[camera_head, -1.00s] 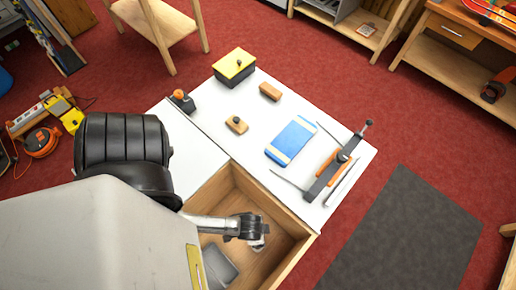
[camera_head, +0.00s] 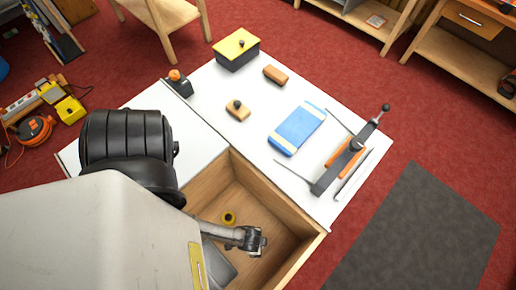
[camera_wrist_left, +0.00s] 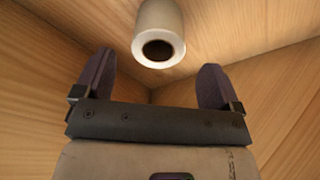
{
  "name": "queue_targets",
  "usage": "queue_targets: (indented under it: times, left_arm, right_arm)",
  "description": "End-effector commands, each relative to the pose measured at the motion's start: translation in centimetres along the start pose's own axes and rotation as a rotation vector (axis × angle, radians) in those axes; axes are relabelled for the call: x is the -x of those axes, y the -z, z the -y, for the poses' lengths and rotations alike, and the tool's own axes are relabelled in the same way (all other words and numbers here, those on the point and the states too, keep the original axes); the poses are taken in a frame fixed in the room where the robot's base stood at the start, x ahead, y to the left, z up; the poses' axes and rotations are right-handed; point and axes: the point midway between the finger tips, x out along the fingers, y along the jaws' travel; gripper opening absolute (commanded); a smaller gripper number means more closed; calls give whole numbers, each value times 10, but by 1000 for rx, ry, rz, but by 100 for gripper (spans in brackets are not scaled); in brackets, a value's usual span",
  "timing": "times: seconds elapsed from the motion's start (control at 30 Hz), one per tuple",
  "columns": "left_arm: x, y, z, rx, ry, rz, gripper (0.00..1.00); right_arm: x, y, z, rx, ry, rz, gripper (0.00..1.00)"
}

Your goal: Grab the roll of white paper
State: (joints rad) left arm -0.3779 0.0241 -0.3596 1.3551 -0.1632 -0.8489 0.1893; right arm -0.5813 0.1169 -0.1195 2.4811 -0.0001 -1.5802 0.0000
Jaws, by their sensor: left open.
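The roll of white paper (camera_wrist_left: 160,22) shows in the left wrist view, its round end with a dark core hole facing the camera. It lies ahead of and between the two dark fingers of my left gripper (camera_wrist_left: 158,64), which are apart and empty. In the head view my left gripper (camera_head: 260,243) is inside the open wooden box (camera_head: 292,213), near its lower right wall. The roll cannot be made out there, as the gripper and arm cover that area. My right gripper is in neither view.
A small yellow roll (camera_head: 229,218) lies on the box floor behind my left arm. The box walls stand close around the gripper. The white bench top (camera_head: 262,140) holds a yellow-lidded box (camera_head: 236,48), wooden blocks, a blue pad (camera_head: 298,128) and a clamp-like tool (camera_head: 346,157).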

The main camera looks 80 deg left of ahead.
Motion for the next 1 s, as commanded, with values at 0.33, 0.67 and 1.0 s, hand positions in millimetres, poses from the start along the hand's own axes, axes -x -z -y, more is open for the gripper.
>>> queue_targets:
  times: [0.33,0.67,1.0]
  left_arm:
    - [-28,-1,-1,0,0,0,89]
    - [-59,-1,-2,0,0,-2,89]
    - [-60,-1,-2,0,0,-1,85]
  right_arm:
    - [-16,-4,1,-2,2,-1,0]
    - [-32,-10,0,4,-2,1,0]
    - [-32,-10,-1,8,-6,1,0]
